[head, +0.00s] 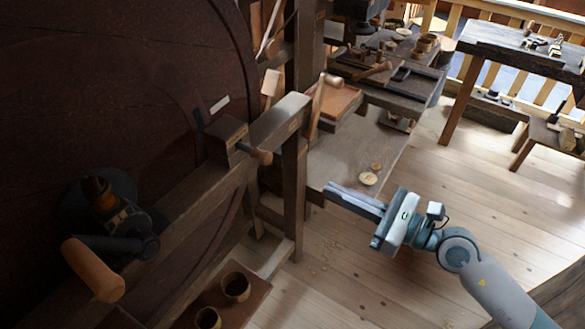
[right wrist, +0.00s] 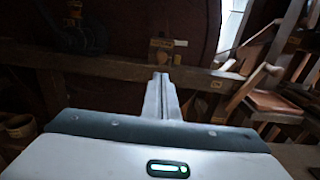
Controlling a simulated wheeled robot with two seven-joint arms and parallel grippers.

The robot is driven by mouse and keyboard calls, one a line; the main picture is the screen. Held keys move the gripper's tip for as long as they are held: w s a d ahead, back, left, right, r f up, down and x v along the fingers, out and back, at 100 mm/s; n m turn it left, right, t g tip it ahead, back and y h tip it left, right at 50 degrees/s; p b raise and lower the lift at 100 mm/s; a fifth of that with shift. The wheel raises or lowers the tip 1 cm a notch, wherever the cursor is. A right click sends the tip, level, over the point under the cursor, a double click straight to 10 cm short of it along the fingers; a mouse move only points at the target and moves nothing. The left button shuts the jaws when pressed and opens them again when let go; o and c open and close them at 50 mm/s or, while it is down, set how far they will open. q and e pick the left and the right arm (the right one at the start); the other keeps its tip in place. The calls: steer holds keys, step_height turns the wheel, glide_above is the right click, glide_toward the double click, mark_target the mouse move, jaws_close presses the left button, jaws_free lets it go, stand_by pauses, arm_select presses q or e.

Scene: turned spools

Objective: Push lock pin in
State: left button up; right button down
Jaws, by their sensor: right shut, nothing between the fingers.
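The lock pin appears to be the turned wooden peg with a rounded end (head: 262,156) that sticks out of a dark wooden block (head: 228,140) on the beam. In the right wrist view the block (right wrist: 160,48) stands beyond my fingertips, and the small peg end (right wrist: 177,60) shows beside it. My right gripper (head: 328,189) is shut and empty. It is right of and below the peg in the head view, clearly apart from it. Its closed fingers (right wrist: 161,78) point toward the block in the wrist view. How deep the peg sits is hidden. My left gripper is out of view.
A large dark wooden wheel (head: 120,60) fills the left, with a wooden-handled crank (head: 93,270) in front. A low bench (head: 350,150) with wooden discs lies behind my gripper. The floor (head: 440,190) at right is mostly free.

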steer(key=w+a, duration=0.1)
steer(key=p, duration=0.6)
glide_toward(270, 160)
steer(key=x, duration=0.5)
steer(key=shift+a, duration=0.15)
steer(key=shift+w+a+f, duration=0.1)
steer(key=shift+w+a, duration=0.25)
steer(key=shift+a, duration=0.15)
steer(key=shift+x, duration=1.7)
steer(key=shift+r, duration=0.2)
